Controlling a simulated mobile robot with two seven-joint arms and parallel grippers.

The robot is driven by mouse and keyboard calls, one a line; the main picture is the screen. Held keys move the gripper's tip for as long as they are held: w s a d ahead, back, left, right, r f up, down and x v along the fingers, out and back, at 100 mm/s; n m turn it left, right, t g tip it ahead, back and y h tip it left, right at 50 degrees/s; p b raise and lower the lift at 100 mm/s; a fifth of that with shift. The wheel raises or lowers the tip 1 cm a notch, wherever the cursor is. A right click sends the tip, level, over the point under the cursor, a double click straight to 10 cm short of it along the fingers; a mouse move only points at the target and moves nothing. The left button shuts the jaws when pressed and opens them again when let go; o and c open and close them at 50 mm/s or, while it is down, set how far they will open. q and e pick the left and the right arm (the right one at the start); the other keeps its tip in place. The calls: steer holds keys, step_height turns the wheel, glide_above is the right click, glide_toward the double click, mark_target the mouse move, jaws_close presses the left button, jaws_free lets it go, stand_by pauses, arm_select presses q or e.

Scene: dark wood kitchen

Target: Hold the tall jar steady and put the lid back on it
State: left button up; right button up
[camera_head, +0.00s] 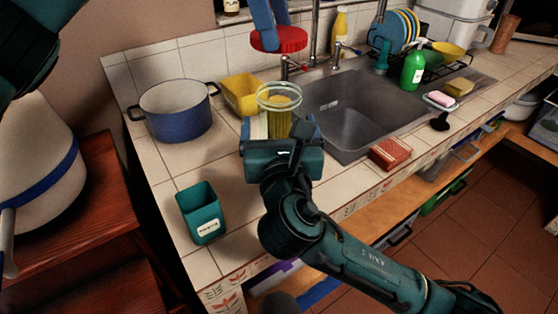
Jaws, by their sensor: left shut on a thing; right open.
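The tall jar (279,118) is clear glass with something yellow inside and an open round rim. It stands upright on the tiled counter, left of the sink. My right gripper (280,125) is open, with its blue fingers on either side of the jar. Its body hides the jar's lower part, and I cannot tell whether the fingers touch the glass. The red lid (280,41) is held above the jar, apart from its rim. My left gripper (270,23), with blue fingers, is shut on the lid at the top edge of the view.
A blue pot (176,112) and a yellow container (241,94) stand left of and behind the jar. A teal canister (201,213) stands at front left. The sink (352,118) lies to the right, with a red-brown box (390,153) before it. The counter's left front is mostly clear.

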steer(key=shift+w+a, duration=0.1)
steer(key=shift+w, duration=1.25)
steer(key=c, duration=1.5)
arm_select(q)
steer(key=shift+f, duration=2.45)
steer(key=shift+f, duration=0.9)
steer(key=shift+f, duration=0.5)
